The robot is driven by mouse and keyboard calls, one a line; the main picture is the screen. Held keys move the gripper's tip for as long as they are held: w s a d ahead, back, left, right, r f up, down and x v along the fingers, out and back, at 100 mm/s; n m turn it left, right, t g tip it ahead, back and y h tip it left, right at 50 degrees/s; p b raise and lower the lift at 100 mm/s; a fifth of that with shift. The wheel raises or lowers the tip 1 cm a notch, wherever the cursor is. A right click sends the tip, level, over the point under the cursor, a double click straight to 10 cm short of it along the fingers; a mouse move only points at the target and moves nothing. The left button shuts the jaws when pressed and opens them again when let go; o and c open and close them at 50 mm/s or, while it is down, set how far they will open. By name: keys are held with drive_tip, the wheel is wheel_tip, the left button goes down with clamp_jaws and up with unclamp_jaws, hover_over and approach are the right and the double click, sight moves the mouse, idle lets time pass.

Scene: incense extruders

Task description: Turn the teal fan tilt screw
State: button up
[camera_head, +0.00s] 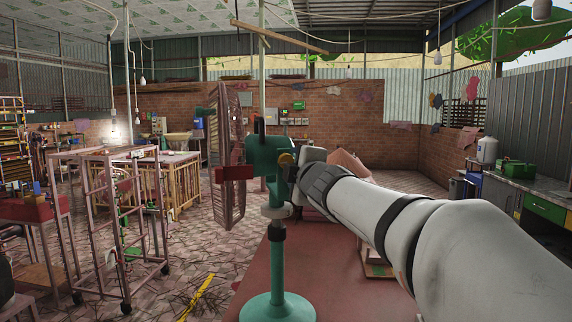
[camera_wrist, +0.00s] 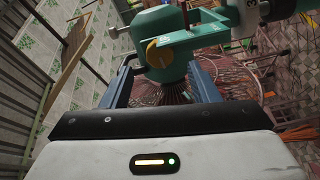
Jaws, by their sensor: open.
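The teal fan (camera_head: 265,155) stands upright on a round teal base (camera_head: 277,308), its cage (camera_head: 228,155) facing left. In the head view my arm covers most of my gripper.
The fan stands on a reddish surface (camera_head: 255,280). A pink metal rack (camera_head: 115,230) and a wooden table (camera_head: 175,185) stand to the left. A counter (camera_head: 530,190) with a green box (camera_head: 518,170) is at the right.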

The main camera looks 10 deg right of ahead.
drive_tip(key=shift+s+d, duration=0.1)
drive_tip(key=shift+s, duration=1)
drive_tip(key=s+d+f+m+g+h, duration=0.2)
drive_tip(key=s+f+m+g, duration=0.25)
drive_tip(key=f, duration=0.55)
drive_tip(key=s+d+f+m+g+h, duration=0.25)
drive_tip(key=s+f+m, duration=0.35)
drive_tip(key=f, duration=0.4)
drive_tip(key=s+a+f+m+g+y, duration=0.3)
drive_tip(key=s+f+m+g, duration=0.3)
drive_tip(key=s+f, duration=0.9)
drive_tip(key=shift+s+a+g, duration=0.55)
drive_tip(key=shift+s+g, duration=0.65)
